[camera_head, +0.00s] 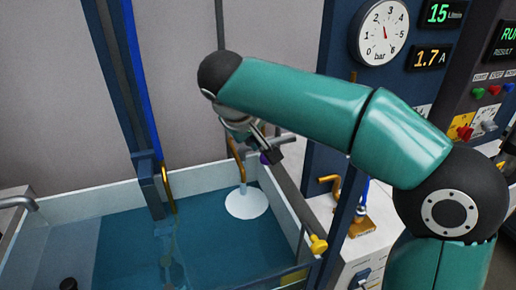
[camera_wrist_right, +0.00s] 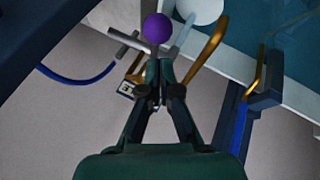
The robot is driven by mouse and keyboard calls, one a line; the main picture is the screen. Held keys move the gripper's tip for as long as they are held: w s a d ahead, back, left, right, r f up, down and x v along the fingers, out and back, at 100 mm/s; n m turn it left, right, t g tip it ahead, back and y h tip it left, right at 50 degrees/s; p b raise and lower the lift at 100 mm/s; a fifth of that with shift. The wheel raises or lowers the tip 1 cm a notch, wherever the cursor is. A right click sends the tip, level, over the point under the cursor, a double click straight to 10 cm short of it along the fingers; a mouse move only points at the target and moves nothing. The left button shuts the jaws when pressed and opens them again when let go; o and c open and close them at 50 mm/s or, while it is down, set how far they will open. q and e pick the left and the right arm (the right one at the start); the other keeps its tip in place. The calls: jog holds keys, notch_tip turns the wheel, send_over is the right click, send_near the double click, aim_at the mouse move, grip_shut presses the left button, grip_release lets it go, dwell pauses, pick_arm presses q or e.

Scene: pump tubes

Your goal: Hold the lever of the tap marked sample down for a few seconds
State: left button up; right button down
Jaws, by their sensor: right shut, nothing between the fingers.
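My right gripper (camera_head: 262,143) is above the far right corner of the water tank, its fingers closed together and empty. A purple ball knob (camera_head: 265,158) shows just below the fingertips. In the right wrist view the knob (camera_wrist_right: 157,28) lies just past the closed fingertips (camera_wrist_right: 161,68), on a thin rod partly hidden behind them. I cannot tell if fingers and knob touch. A grey bar (camera_wrist_right: 128,40) and a brass spout (camera_wrist_right: 207,50) are beside it. A small plate (camera_wrist_right: 127,89) is too small to read. My left gripper is not in view.
The tank (camera_head: 60,212) holds blue water. A white disc (camera_head: 246,202) lies under a brass spout (camera_head: 236,160). A yellow knob (camera_head: 318,244) sits at the tank's right edge. A gauge (camera_head: 380,31) and control panels stand at the right.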

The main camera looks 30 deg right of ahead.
jog(key=shift+s+d+f, duration=0.3)
jog(key=shift+s+f, duration=0.05)
jog(key=shift+f, duration=0.35)
jog(key=f+t+b, duration=0.1)
jog(key=b, duration=0.4)
jog(key=f+t+h+b, duration=0.1)
jog(key=f+b, duration=0.1)
jog(key=b, duration=0.3)
jog(key=f+t+b, duration=0.1)
jog(key=f+b, duration=0.1)
jog(key=b, duration=0.2)
jog(key=shift+s+a+f+m+t+b, duration=0.15)
jog(key=shift+s+f+m+t+b, duration=0.1)
jog(key=shift+s+m+t+b, duration=0.15)
jog(key=shift+f, duration=0.15)
dwell(0.9)
dwell(2.0)
